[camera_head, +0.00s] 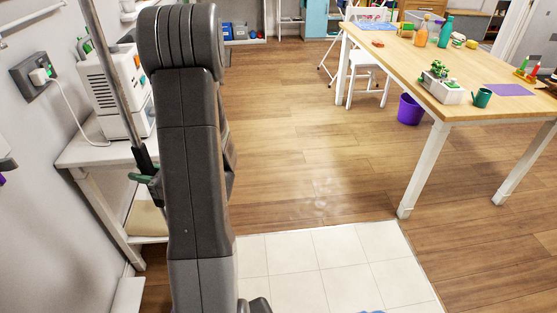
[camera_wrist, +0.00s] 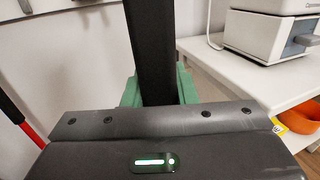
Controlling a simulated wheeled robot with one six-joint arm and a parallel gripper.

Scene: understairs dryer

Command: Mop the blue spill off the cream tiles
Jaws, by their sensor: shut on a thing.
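The cream tiles (camera_head: 310,265) fill the bottom middle of the head view. A small part of the blue spill (camera_head: 372,311) shows at the bottom edge; the rest is cut off. My gripper (camera_head: 146,178), with green fingers, is at the left beside the white side table. It is shut on a long pole (camera_head: 112,75), grey above with a dark section near the fingers. In the wrist view the dark pole (camera_wrist: 152,50) stands between the green fingers (camera_wrist: 157,92). The pole's lower end and any mop head are hidden.
A white side table (camera_head: 85,152) with a white machine (camera_head: 112,90) stands close by my gripper at the left wall. A wooden table (camera_head: 455,100) stands at the right, a purple bin (camera_head: 410,109) under it. The wooden floor (camera_head: 290,150) between is clear.

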